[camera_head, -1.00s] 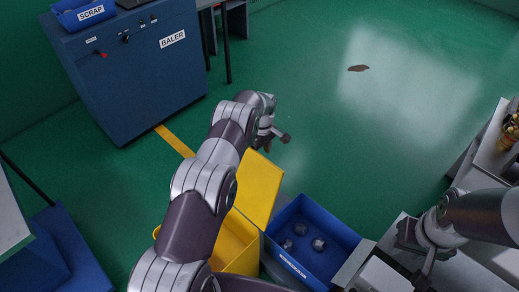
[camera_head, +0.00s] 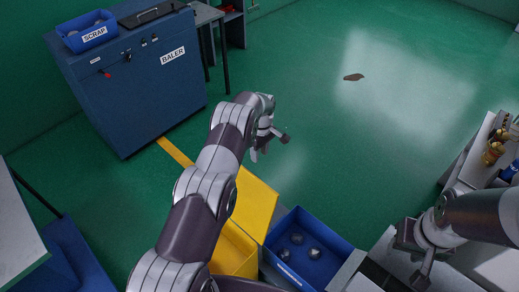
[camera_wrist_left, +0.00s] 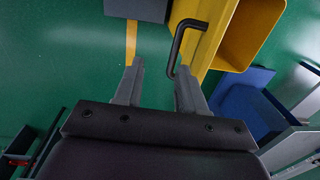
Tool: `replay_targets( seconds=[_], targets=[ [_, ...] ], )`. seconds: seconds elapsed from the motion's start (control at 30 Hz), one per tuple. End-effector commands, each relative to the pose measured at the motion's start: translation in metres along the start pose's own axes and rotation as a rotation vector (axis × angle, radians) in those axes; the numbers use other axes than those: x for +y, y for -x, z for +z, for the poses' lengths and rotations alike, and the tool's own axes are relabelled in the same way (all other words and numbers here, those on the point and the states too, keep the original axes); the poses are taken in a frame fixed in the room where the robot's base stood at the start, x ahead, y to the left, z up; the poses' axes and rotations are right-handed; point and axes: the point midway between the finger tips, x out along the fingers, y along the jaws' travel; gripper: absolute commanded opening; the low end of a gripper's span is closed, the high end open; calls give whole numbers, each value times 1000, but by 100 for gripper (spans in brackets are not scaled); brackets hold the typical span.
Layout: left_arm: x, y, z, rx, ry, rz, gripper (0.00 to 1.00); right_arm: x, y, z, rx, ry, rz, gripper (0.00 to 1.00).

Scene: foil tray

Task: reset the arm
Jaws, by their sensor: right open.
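My left arm reaches out over the floor in the head view, and its gripper (camera_head: 268,145) hangs above the green floor, beyond the yellow bin. In the left wrist view the two fingers (camera_wrist_left: 160,82) stand apart with only floor between them. They are empty. A black handle on the yellow bin (camera_wrist_left: 243,45) shows close to the right-hand finger; I cannot tell whether they touch. My right gripper (camera_head: 421,268) is at the lower right, over a grey surface. It is open, and its fingertips are small in the picture.
The yellow bin (camera_head: 256,207) stands beside a blue bin (camera_head: 331,240) holding a few grey balls. A blue baler (camera_head: 145,85) with a scrap tray (camera_head: 88,30) is at the upper left. A brown patch (camera_head: 354,77) lies on the otherwise clear floor.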

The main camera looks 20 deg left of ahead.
Motion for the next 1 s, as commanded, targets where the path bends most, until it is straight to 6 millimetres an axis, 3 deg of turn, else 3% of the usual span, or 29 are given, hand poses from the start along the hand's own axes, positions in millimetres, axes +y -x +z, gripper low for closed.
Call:
replay_targets(
  seconds=[0.03, 0.17, 0.77, 0.87, 1.0],
  targets=[
    [-1, 11, 0, -1, 0, -3, 40, 0, 14, -2, 0, 0, 0, 43],
    [-2, 14, 1, -2, 0, -4, 40, 0, 20, -2, 0, 0, 0, 43],
    [-2, 14, 2, -3, -8, -5, 40, 0, 18, -2, -1, 0, 0, 43],
    [-4, 27, 7, 2, -74, 7, 40, 0, 9, -1, 0, 0, 0, 43],
    [-25, 68, 32, 20, -299, 41, 40, 0, -15, 2, -1, 0, 0, 43]
  ],
)
